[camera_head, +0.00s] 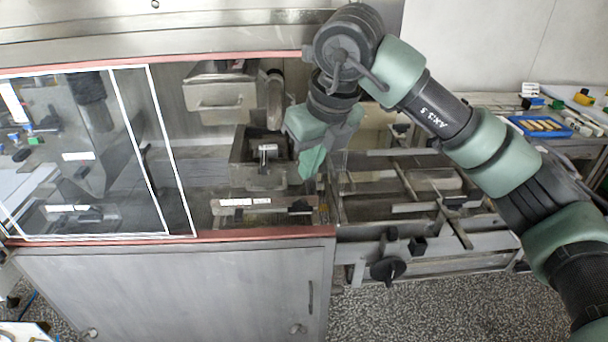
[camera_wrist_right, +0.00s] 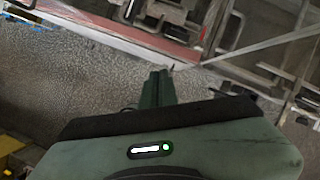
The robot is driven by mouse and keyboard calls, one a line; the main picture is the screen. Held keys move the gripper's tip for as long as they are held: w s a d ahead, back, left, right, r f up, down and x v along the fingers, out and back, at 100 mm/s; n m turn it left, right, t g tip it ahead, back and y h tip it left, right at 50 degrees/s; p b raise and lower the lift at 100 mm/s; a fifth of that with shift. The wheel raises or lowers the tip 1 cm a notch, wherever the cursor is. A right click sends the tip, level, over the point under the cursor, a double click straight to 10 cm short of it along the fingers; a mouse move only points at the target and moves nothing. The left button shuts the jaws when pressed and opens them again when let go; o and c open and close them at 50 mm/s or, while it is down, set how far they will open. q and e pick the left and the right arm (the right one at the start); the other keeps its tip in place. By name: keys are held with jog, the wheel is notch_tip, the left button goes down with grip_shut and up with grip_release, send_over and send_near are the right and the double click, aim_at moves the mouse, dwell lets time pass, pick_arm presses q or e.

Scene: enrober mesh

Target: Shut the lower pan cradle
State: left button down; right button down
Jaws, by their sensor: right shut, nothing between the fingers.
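The lower pan cradle appears to be the grey metal box (camera_head: 240,172) inside the enrober, drawn forward, with a small block-like fitting standing in it. My right gripper (camera_head: 308,172) hangs just right of the lower box, pointing down, shut and empty. I cannot tell whether it touches the box. In the right wrist view my shut fingers (camera_wrist_right: 157,88) point toward the machine's edge, with the speckled floor behind. My left gripper is not in view.
A clear panel with white edges (camera_head: 160,150) covers the left of the opening. A red-edged sill (camera_head: 270,233) runs along the front above the cabinet (camera_head: 180,290). A metal conveyor frame (camera_head: 430,200) lies to the right, and a blue tray (camera_head: 540,126) is on the far bench.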

jog(key=w+a+f+p, duration=0.3)
jog(key=w+f+p, duration=0.2)
jog(key=f, duration=0.4)
jog(key=shift+w+a+f, duration=0.15)
jog(key=shift+w+a, duration=0.25)
jog(key=shift+w, duration=0.25)
